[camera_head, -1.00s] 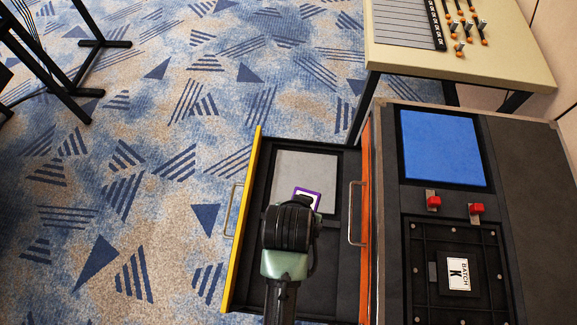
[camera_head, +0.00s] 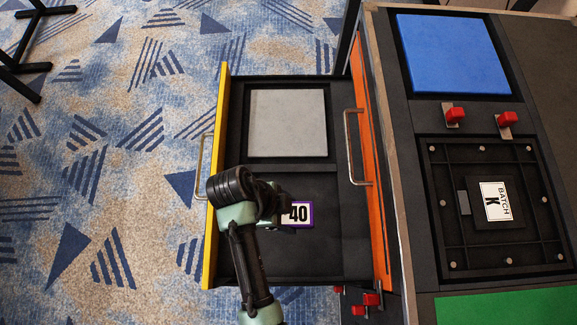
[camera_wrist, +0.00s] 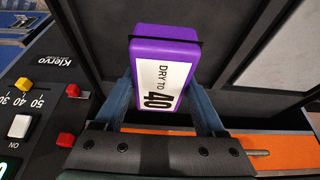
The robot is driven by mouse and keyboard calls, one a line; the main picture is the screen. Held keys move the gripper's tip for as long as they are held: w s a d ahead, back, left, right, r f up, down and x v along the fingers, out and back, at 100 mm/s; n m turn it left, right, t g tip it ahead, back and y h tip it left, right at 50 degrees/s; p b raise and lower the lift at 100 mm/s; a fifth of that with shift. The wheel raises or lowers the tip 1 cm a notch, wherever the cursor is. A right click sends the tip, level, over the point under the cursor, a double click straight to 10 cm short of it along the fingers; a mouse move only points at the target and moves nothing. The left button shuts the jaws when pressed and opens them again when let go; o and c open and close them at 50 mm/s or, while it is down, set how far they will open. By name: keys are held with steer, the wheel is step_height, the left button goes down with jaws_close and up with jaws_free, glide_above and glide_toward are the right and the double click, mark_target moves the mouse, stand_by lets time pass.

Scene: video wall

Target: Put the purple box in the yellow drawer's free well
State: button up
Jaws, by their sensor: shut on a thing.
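The purple box (camera_head: 301,214) has a white label reading 40. My gripper (camera_head: 282,208) is shut on it, with a finger on either side of the box (camera_wrist: 168,40) in the wrist view. The yellow drawer (camera_head: 214,180) is pulled out. Its upper well holds a flat grey block (camera_head: 287,122); its lower well (camera_head: 335,255) is empty and dark. In the head view the box appears over the upper part of this empty well. My gripper hides part of the box, and I cannot tell its height above the well floor.
Right of the drawer is an orange front (camera_head: 377,190) with a metal handle. The cabinet top beside it carries a blue block (camera_head: 453,52), red clips and a black panel marked BATCH K (camera_head: 500,201). A green surface (camera_head: 510,307) lies below.

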step_height(320, 180, down, 8)
steer(key=shift+b, duration=1.15)
steer(key=shift+f, duration=0.1)
steer(key=o, duration=1.5)
